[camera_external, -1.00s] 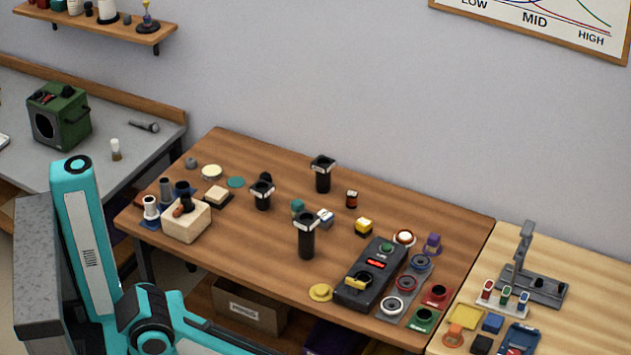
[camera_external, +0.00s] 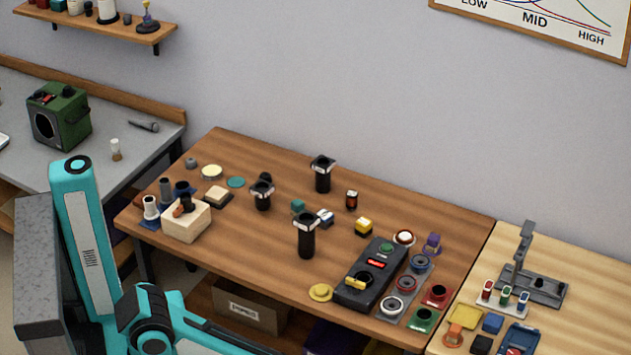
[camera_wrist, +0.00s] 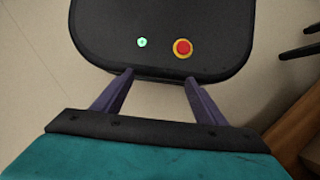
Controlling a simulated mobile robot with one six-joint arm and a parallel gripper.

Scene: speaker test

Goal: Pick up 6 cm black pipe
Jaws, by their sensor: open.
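The shortest-looking pipe (camera_external: 262,200) is left of centre, a taller pipe (camera_external: 322,180) is at the back, and the tallest-looking pipe (camera_external: 306,241) is nearer the front. No length marking is readable, so I cannot confirm which is 6 cm. My gripper (camera_wrist: 160,76) shows in the wrist view with its two purple fingers apart and nothing between them. It points at my own dark base, away from the pipes. It is out of frame in the external view.
Beside the shortest pipe lie a beige block (camera_external: 217,196) and a teal disc (camera_external: 236,182). A black control box (camera_external: 370,275) and several coloured rings fill the right front. The table's back right is mostly clear.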

